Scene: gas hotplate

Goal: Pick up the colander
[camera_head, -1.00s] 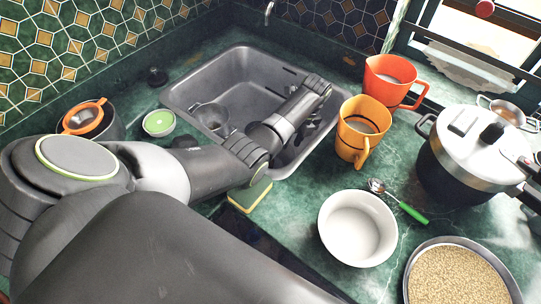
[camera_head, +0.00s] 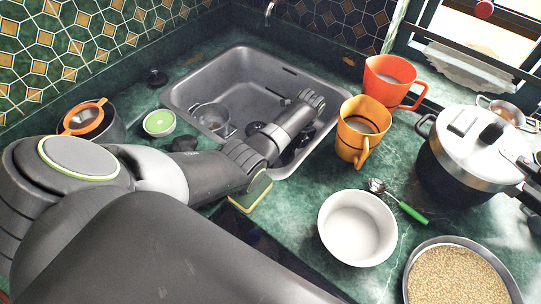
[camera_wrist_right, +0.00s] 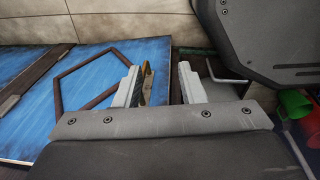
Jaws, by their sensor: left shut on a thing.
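The colander (camera_head: 212,118) appears to be the small grey metal bowl in the left part of the sink (camera_head: 182,97). My left arm reaches across the counter into the sink. My left gripper (camera_head: 252,129) is partly hidden behind the forearm, just right of the bowl. It is shut on the bowl's right side, though the contact itself is hard to see. My right gripper (camera_wrist_right: 160,88) is open and empty in the right wrist view, in front of a blue panel.
An orange cup (camera_head: 362,130) and a red jug (camera_head: 392,80) stand right of the sink. A white bowl (camera_head: 357,228), a green-handled spoon (camera_head: 408,209), a pressure cooker (camera_head: 470,150) and a grain dish (camera_head: 455,275) crowd the right. A sponge (camera_head: 250,193) lies by the arm.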

